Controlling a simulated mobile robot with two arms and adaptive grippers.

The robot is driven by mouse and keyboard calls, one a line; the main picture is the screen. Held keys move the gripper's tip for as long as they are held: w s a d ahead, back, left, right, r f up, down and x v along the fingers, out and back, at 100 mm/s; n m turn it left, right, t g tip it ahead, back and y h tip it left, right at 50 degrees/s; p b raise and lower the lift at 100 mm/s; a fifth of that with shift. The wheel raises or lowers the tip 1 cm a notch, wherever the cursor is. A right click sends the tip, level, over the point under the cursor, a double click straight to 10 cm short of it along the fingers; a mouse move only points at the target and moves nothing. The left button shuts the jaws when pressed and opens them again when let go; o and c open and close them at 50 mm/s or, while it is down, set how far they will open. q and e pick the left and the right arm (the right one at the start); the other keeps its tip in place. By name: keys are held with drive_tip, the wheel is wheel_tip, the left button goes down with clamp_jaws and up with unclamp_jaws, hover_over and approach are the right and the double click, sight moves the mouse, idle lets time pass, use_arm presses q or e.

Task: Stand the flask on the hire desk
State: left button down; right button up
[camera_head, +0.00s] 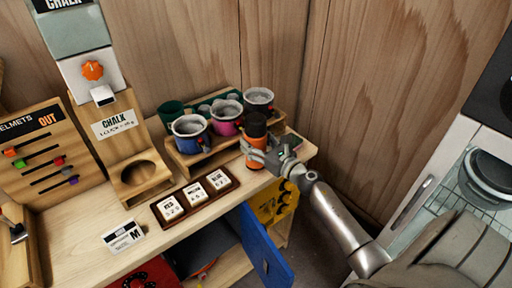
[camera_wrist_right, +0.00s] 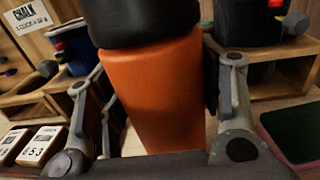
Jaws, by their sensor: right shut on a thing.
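The orange flask with a black cap (camera_head: 256,126) is upright near the right end of the wooden hire desk (camera_head: 82,215). My right gripper (camera_head: 262,156) is shut around its orange body, coming from the right. In the right wrist view the flask (camera_wrist_right: 152,90) fills the middle, with one finger on each side. Its base is hidden behind the gripper's palm, so I cannot tell whether it touches the desk. My left gripper is not in view.
A wooden rack of chalk bags (camera_head: 190,133) stands close behind and left of the flask. A tray of number cards (camera_head: 194,198) lies left of it on the desk. A blue door (camera_head: 266,250) hangs open below the front edge. Bare desk lies at front left.

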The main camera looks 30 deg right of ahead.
drive_tip(key=shift+f, duration=0.35)
drive_tip(key=shift+f, duration=0.2)
drive_tip(key=o, duration=1.3)
drive_tip(key=shift+r, duration=0.3)
drive_tip(key=shift+s+d+f+b, duration=0.1)
drive_tip(key=shift+s+d+b, duration=0.3)
drive_tip(key=shift+s, duration=1.6)
drive_tip(key=shift+s+d+b, duration=0.1)
drive_tip(key=shift+s+b, duration=0.55)
drive_tip(key=shift+s, duration=1.4)
drive_tip(key=shift+s+d+f+b, duration=0.1)
drive_tip(key=shift+s+d+b, duration=0.3)
drive_tip(key=shift+s, duration=1.6)
